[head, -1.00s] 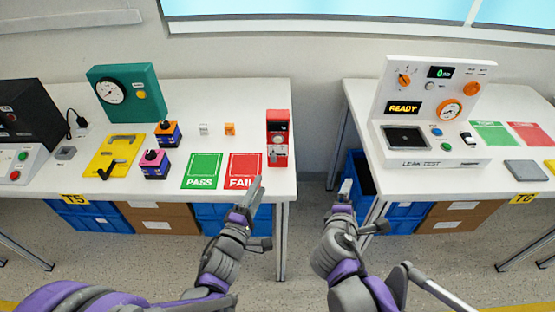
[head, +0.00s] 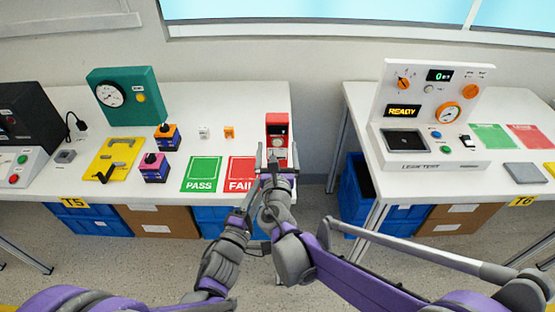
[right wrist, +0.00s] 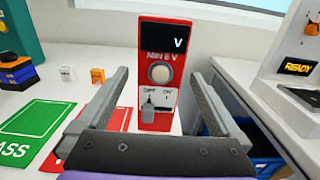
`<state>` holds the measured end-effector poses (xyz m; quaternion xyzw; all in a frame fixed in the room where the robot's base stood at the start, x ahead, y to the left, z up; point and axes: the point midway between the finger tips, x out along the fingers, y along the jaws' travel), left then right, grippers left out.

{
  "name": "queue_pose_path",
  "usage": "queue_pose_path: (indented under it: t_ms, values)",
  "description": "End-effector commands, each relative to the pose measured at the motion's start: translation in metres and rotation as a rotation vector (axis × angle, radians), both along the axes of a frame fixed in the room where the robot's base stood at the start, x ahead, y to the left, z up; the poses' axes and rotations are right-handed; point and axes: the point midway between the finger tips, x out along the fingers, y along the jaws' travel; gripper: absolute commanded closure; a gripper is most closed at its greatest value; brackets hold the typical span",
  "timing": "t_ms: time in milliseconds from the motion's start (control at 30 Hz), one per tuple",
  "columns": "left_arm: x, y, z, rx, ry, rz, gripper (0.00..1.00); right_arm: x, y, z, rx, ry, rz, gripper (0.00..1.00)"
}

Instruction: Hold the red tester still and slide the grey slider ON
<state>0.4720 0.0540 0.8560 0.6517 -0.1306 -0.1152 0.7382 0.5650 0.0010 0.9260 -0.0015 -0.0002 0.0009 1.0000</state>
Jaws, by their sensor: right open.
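The red tester (head: 277,126) stands upright at the right end of the left table in the head view. In the right wrist view the red tester (right wrist: 166,50) shows a dark display, a round knob (right wrist: 160,73) and a white plate marked for the switch. The grey slider (right wrist: 148,103) sits at the left of that plate. My right gripper (head: 276,158) is open in front of the tester; in the right wrist view its fingers (right wrist: 160,88) stand left and right of the tester, apart from it. My left gripper (head: 247,210) is low beside the right arm; its fingers are unclear.
A green PASS card (head: 202,174) and a red FAIL card (head: 241,173) lie left of the tester. A white block (head: 204,132) and an orange block (head: 229,132) stand behind them. A gap separates this table from the right table with the leak tester (head: 430,110).

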Motion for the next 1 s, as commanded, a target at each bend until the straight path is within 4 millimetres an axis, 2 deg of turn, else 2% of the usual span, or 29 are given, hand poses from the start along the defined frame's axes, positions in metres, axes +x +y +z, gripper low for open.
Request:
queue_pose_path:
  t_ms: [100,300,500,733,767,1000]
  values:
    - [0.0,0.0,0.0,0.0,0.0,0.0,0.5,0.023,-0.001,0.0,0.001,0.0,-0.003,0.0]
    - [0.0,0.0,0.0,0.0,0.0,0.0,0.5,0.05,-0.001,0.0,0.002,0.0,-0.002,0.0]
    - [0.0,0.0,0.0,0.0,0.0,0.0,0.5,0.06,-0.001,0.0,0.003,0.0,-0.002,0.0]
    - [0.0,0.0,0.0,0.0,0.0,0.0,0.5,0.06,-0.001,0.0,0.003,0.0,-0.002,0.0]
    - [0.0,0.0,0.0,0.0,0.0,0.0,0.5,0.06,-0.001,0.0,0.003,0.0,-0.002,0.02]
    - [0.0,0.0,0.0,0.0,0.0,0.0,0.5,0.06,-0.001,0.0,0.003,0.0,-0.002,0.45]
